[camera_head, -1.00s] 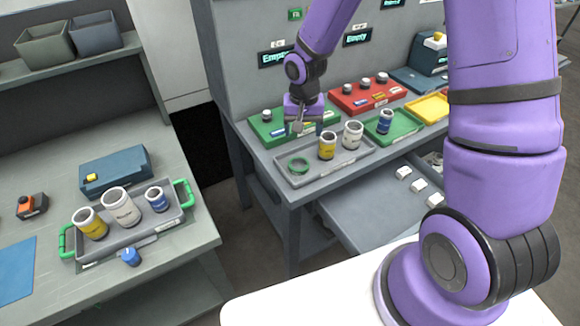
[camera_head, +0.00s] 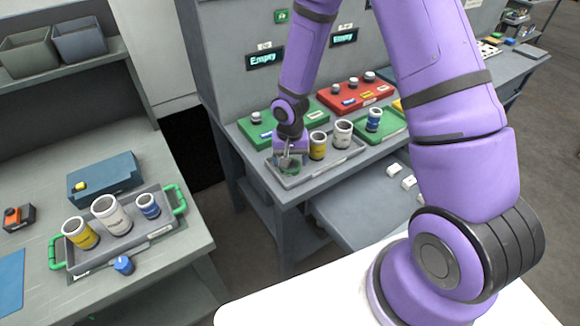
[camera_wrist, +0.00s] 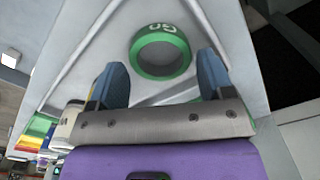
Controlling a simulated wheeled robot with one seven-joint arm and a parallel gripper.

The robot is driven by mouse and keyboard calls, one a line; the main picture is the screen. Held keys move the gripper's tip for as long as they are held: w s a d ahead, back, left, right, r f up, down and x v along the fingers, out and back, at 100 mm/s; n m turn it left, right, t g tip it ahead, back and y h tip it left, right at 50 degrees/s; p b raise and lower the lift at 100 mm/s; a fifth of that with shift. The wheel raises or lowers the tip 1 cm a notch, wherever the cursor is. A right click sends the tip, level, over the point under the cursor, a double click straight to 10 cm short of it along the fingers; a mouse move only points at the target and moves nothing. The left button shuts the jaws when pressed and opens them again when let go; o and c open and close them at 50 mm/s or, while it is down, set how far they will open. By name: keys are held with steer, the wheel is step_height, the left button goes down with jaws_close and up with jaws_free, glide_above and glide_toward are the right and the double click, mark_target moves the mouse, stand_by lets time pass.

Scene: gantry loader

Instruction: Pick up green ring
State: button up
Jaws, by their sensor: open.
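The green ring (camera_wrist: 160,53) lies flat on a grey tray (camera_wrist: 200,22) in the wrist view, with pale marks on its side. In the head view the green ring (camera_head: 290,169) shows partly behind my gripper, at the near left end of the grey tray (camera_head: 312,171). My gripper (camera_wrist: 166,80) is open, its two blue-grey fingers apart, with the ring ahead of and between the fingertips. In the head view my gripper (camera_head: 287,160) is over the ring. I cannot tell the exact height left between fingers and tray.
A yellow cup (camera_head: 317,146) and a white cup (camera_head: 343,134) stand on the same tray, just right of my gripper. A green panel (camera_head: 258,130) lies behind. Another tray with green handles (camera_head: 120,239) holds three cups on the left bench.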

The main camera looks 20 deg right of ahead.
steer(key=shift+f, duration=1)
steer(key=c, duration=0.7)
steer(key=shift+r, duration=0.2)
